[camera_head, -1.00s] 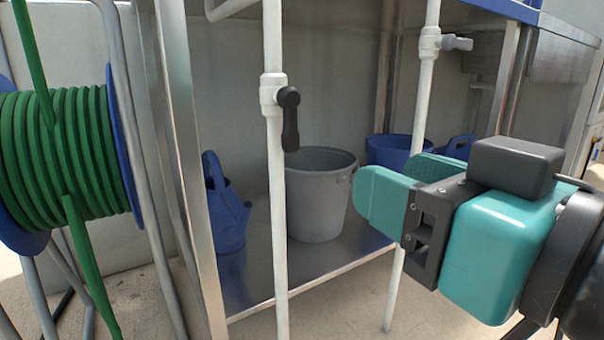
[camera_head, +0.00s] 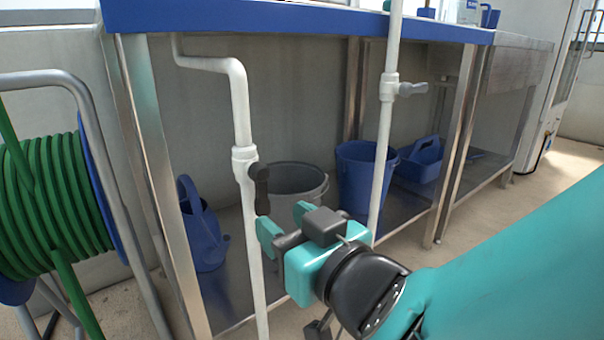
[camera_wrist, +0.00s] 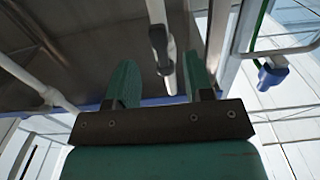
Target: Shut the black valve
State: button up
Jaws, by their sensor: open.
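The black valve handle (camera_head: 261,188) is on a white valve body on the near vertical white pipe (camera_head: 248,225). It hangs down along the pipe's right side, roughly parallel to it. My gripper (camera_head: 286,224) is open, just below and to the right of the handle in the head view. In the wrist view the dark handle (camera_wrist: 161,48) lines up with the gap between the two teal fingers (camera_wrist: 160,78). Nothing is seen held. I cannot tell whether either finger touches the handle.
A second white pipe (camera_head: 384,145) has a grey valve handle (camera_head: 412,89) pointing sideways. A grey bucket (camera_head: 292,180), a blue watering can (camera_head: 203,230), a blue bucket (camera_head: 362,165) and a blue caddy (camera_head: 422,160) stand on the lower shelf. A green hose reel (camera_head: 50,205) stands at left.

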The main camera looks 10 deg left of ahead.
aim_at(265, 205)
jog(key=p+x, duration=0.1)
jog(key=x, duration=0.5)
jog(key=shift+w+a+p, duration=0.1)
jog(key=shift+p, duration=0.3)
grip_shut()
jog(key=w+d+r+n+p, duration=0.3)
jog(key=r+n+p, duration=0.1)
jog(key=n+p, duration=1)
jog(key=shift+w+r+n, duration=0.2)
jog(key=shift+r+n, duration=0.15)
jog(key=shift+n, duration=1.55)
